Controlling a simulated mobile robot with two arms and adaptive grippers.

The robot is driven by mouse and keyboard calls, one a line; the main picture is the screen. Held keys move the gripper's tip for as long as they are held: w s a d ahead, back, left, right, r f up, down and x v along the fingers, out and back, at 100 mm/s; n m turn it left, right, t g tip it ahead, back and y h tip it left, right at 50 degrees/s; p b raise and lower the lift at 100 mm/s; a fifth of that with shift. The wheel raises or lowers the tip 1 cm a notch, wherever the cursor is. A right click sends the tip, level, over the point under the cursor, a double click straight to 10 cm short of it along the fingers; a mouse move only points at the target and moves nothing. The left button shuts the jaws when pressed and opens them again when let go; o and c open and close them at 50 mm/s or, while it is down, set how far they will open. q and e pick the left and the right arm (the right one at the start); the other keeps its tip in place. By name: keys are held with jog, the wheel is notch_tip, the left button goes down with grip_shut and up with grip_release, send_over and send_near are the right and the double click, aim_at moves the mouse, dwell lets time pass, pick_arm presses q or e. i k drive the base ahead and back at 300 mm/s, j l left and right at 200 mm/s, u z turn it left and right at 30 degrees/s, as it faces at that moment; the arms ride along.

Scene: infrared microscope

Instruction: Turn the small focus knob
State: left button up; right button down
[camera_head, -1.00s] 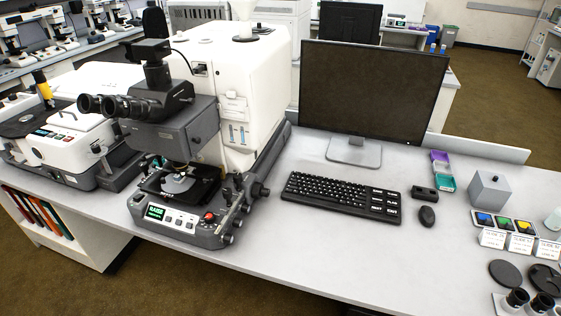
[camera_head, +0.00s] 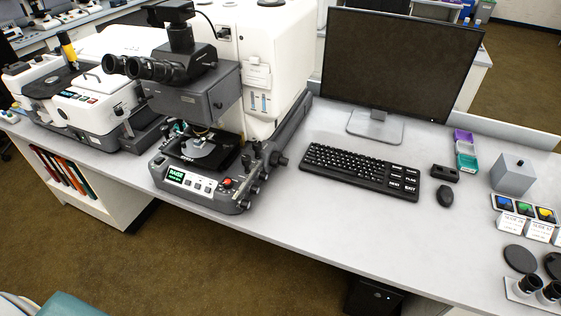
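The infrared microscope (camera_head: 195,90) stands on the bench left of the monitor, with black eyepieces, a dark stage and a grey base carrying a green display. Several dark knobs (camera_head: 252,190) sit along the right side of its base. I cannot tell for certain which is the small focus knob. Neither of my grippers shows in this view.
A black keyboard (camera_head: 365,172), a mouse (camera_head: 445,196) and a monitor (camera_head: 399,65) stand right of the microscope. Bare bench top (camera_head: 330,222) lies in front of the keyboard. A grey box (camera_head: 513,175) and small coloured trays are at the right. A teal-topped object (camera_head: 65,305) shows at the lower left.

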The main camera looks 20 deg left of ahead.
aim_at(283, 160)
jog(key=j+u, duration=0.2)
jog(key=j, duration=0.15)
jog(key=i+j+u, duration=0.25)
jog(key=j+u, duration=0.2)
jog(key=j, duration=0.3)
jog(key=i+j+u, duration=0.2)
jog(key=j, duration=0.1)
